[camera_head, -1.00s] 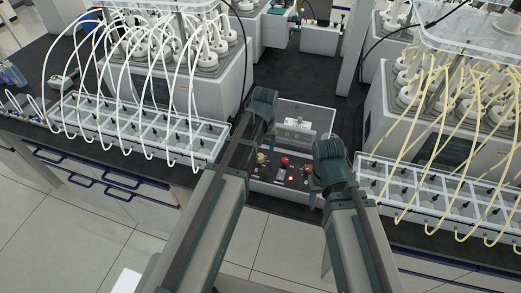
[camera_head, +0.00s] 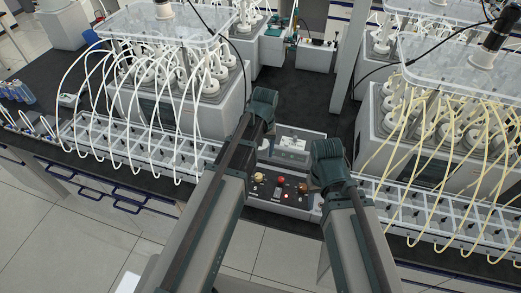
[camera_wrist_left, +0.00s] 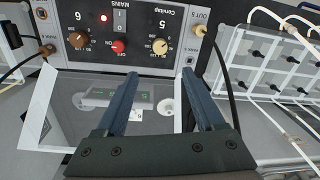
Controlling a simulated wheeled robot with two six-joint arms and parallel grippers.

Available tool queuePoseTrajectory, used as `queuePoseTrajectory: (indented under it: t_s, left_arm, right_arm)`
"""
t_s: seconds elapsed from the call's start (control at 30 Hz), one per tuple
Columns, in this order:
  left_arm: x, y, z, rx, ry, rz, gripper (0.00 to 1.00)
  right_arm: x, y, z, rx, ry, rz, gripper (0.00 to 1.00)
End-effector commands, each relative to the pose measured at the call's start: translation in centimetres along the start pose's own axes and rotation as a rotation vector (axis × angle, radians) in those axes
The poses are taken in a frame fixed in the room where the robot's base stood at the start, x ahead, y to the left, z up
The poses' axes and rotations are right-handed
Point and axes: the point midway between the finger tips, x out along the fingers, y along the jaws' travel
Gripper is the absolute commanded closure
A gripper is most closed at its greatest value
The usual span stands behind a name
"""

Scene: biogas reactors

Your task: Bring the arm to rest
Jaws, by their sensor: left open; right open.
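My left arm (camera_head: 262,105) and my right arm (camera_head: 328,160) reach up the middle of the head view, both bent at dark green joints. The jaws of both grippers are hidden there. In the left wrist view my left gripper (camera_wrist_left: 158,75) is open, with two blue-grey fingers apart and nothing between them. Its fingers overlap a clear panel (camera_wrist_left: 60,115) below a dark control panel (camera_wrist_left: 130,38) with knobs, a red button and a lit red lamp. My right gripper does not show in either view.
The control box (camera_head: 282,190) stands on the dark bench between the two arms. A reactor (camera_head: 180,105) with white tubes and a tray stands left. Another reactor (camera_head: 440,140) with yellow tubes and a tray stands right. Drawers with blue handles (camera_head: 130,208) line the bench front.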

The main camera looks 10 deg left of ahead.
Motion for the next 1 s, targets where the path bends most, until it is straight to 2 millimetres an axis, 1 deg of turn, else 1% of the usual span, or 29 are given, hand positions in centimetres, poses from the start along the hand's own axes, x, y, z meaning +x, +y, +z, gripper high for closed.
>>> queuePoseTrajectory:
  t_s: [0.17, 0.23, 0.27, 0.37, 0.4, 0.5, 0.6, 0.7, 0.8, 1.0]
  left_arm:
    - [0.1, 0.0, 0.0, 0.0, 0.0, 0.0, 0.29]
    - [0.4, 0.2, 0.4, 0.009, 0.0, -0.001, 0.29]
    - [0.8, 0.5, 0.9, 0.022, -0.001, -0.002, 0.29]
    - [3.1, 2.3, 4.2, 0.109, -0.004, -0.011, 0.29]
    - [4.2, 3.2, 5.9, 0.158, -0.006, -0.017, 0.29]
    - [6.6, 5.1, 10.1, 0.285, -0.011, -0.03, 0.29]
    - [8.3, 6.4, 13.4, 0.392, -0.015, -0.043, 0.29]
    - [9.3, 7.0, 15.6, 0.466, -0.018, -0.053, 0.29]
    - [9.6, 7.3, 16.6, 0.503, -0.02, -0.057, 0.29]
    - [9.4, 7.5, 16.6, 0.512, -0.02, -0.058, 0.29]
  right_arm:
    - [0.1, 0.0, 0.0, 0.0, 0.0, 0.0, 0.5]
    - [0.4, 0.0, 0.0, 0.0, 0.0, 0.0, 0.5]
    - [0.8, -0.1, -0.1, 0.0, 0.0, 0.0, 0.5]
    - [3.2, -0.3, -0.2, -0.002, 0.0, 0.001, 0.5]
    - [4.4, -0.4, -0.3, -0.003, 0.0, 0.001, 0.5]
    - [6.9, -0.6, -0.4, -0.006, 0.0, 0.002, 0.5]
    - [8.7, -0.8, -0.5, -0.009, 0.0, 0.002, 0.5]
    - [9.7, -0.9, -0.6, -0.011, 0.0, 0.002, 0.5]
    - [10.0, -0.9, -0.6, -0.012, 0.0, 0.003, 0.5]
    - [9.8, -0.9, -0.6, -0.012, 0.0, 0.003, 0.5]
